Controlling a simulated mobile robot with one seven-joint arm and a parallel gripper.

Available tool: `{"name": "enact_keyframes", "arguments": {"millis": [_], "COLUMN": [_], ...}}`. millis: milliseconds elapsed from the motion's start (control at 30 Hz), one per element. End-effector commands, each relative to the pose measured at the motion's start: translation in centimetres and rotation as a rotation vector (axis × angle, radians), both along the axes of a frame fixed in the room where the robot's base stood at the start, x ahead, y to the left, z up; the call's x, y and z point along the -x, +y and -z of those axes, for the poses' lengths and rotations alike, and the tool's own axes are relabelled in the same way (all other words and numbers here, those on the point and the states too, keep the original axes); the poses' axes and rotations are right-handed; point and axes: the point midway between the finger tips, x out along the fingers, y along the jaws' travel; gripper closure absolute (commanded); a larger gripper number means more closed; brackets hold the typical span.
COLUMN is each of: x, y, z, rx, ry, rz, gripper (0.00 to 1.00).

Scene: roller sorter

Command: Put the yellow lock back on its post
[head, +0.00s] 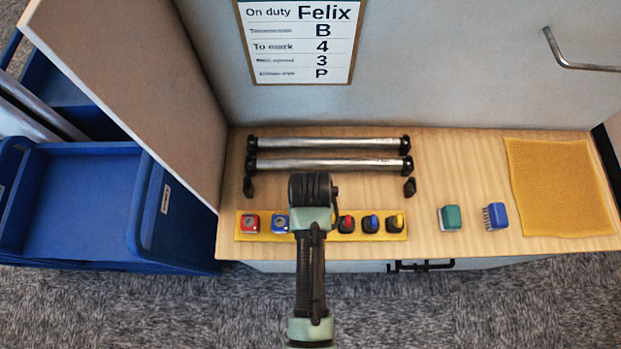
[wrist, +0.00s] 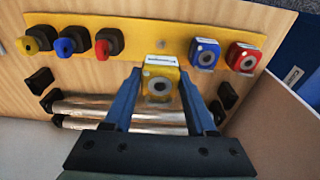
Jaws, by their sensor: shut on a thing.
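The yellow lock (wrist: 159,82), with a pale label and a round grey face, sits between the two blue fingers of my gripper (wrist: 159,88), which is shut on it. The lock overlaps the edge of the yellow strip (wrist: 150,32) in the wrist view, at the gap between the blue lock (wrist: 205,53) and the red knob (wrist: 106,43). In the head view my arm hides the yellow lock and the fingers. The red lock (head: 250,223) and blue lock (head: 280,223) stand at the strip's left.
Red, blue (head: 371,223) and yellow (head: 397,223) knobs fill the strip's right part. Two metal rollers (head: 330,165) lie behind, with an empty bracket pair (head: 409,187) nearer. A green brush (head: 450,217), blue brush (head: 496,216) and yellow mat (head: 560,185) are right. A partition (head: 150,85) stands left.

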Motion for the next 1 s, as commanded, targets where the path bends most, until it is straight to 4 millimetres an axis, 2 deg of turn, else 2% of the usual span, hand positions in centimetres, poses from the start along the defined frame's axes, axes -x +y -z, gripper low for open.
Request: {"name": "enact_keyframes", "arguments": {"millis": [633,1000], "x": [0.0,0.0], "y": [0.0,0.0], "z": [3.9,4.3], "rx": [0.000,0.000], "ry": [-0.001,-0.001], "rz": [0.000,0.000], "gripper": [1.00,1.00]}}
